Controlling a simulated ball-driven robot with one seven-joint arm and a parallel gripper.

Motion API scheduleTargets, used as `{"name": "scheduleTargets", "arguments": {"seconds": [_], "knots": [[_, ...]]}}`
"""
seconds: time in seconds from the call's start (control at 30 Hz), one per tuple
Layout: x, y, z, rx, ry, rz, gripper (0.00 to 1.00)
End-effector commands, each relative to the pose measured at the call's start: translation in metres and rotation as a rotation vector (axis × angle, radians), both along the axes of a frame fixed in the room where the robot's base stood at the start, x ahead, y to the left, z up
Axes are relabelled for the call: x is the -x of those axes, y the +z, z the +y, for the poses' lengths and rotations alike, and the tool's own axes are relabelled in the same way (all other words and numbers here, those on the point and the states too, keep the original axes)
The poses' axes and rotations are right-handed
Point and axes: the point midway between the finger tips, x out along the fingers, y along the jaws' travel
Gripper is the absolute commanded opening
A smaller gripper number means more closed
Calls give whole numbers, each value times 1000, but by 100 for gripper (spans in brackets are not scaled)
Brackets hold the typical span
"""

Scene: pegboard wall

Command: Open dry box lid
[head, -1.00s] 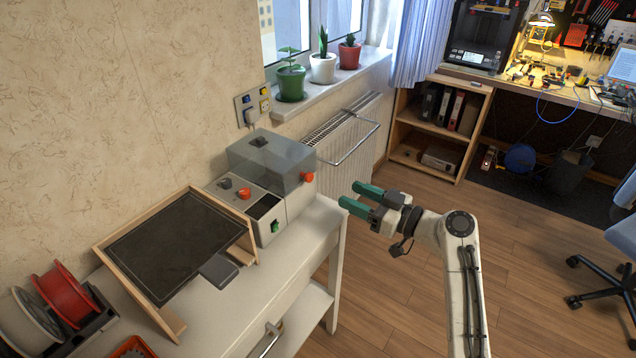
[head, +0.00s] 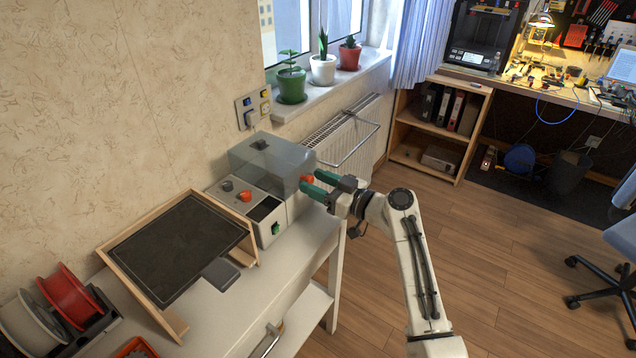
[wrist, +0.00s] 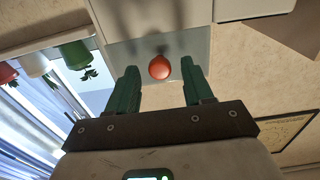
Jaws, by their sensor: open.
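An orange-red knob (head: 307,181) sticks out from the lid's right side. My gripper (head: 309,185) is at this knob, with its green fingers pointing left toward the lid. In the wrist view the fingers (wrist: 157,85) are open, and the round knob (wrist: 159,68) lies between and just beyond their tips, with space on both sides.
A wood-framed dark panel (head: 172,250) leans left of the box, and red and white spools (head: 68,290) sit at lower left. Potted plants (head: 291,84) stand on the sill above a radiator (head: 350,140).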

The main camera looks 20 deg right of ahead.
Motion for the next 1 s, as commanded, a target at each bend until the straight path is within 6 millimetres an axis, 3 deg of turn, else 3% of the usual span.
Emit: {"name": "scheduleTargets", "arguments": {"seconds": [0.07, 0.6, 1.0], "knots": [[0, 0, 0, 0, 0, 0, 50], [0, 0, 0, -1, 0, 1, 0], [0, 2, -1, 2, 0, 2, 0]]}}
